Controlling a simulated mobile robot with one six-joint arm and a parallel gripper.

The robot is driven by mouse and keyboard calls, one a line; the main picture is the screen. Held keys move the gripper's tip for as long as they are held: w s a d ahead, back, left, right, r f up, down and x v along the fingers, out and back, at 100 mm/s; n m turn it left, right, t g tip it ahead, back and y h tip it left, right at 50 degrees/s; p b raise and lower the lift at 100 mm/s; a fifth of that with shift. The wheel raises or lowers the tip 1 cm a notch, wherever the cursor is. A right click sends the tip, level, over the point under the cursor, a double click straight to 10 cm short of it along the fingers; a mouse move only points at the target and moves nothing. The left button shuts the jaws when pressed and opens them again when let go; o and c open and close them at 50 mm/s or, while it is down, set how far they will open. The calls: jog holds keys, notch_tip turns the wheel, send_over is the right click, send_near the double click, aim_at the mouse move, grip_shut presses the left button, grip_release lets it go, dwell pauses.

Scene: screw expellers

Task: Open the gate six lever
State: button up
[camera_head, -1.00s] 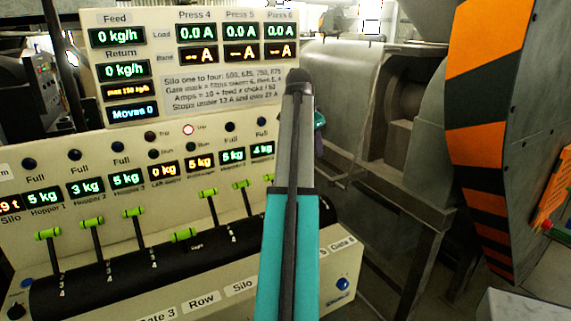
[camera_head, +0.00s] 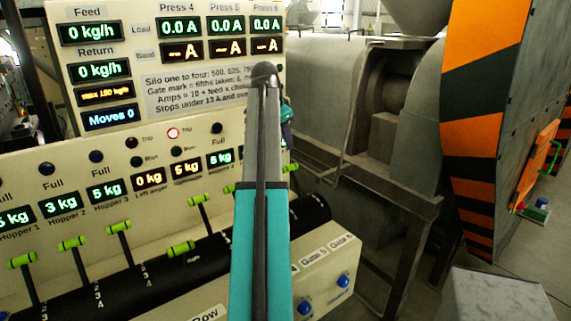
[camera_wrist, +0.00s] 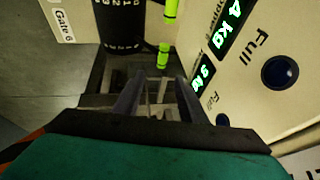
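The gate six lever appears to be the green-handled lever (camera_wrist: 163,53) at the end of the black drum (camera_wrist: 122,25) in the wrist view, near the "Gate 6" label (camera_wrist: 62,15). In the head view, a green handle (camera_head: 290,168) shows just right of my arm, probably the same lever. My gripper (camera_wrist: 158,80) has its two dark fingers apart with nothing seen between them. It is pointed toward the lever and seems short of it. In the head view my arm hides most of the gripper and part of the lever row.
Other green levers (camera_head: 180,248) stand along the drum to the left. The display board (camera_head: 100,70) rises behind. A grey press machine (camera_head: 340,90) is at right, and an orange-and-black striped panel (camera_head: 480,120) stands further right. Blue buttons (camera_head: 343,281) sit on the front edge.

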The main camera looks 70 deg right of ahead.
aim_at(290, 166)
jog(key=shift+w+f, duration=0.1)
jog(key=shift+w, duration=0.15)
jog(key=p+x, duration=0.3)
jog(key=x, duration=1)
jog(key=shift+w+f, duration=0.15)
jog(key=shift+f, duration=0.15)
jog(key=shift+c, duration=0.4)
grip_shut()
jog(key=shift+r, duration=0.25)
jog(key=shift+f, duration=0.15)
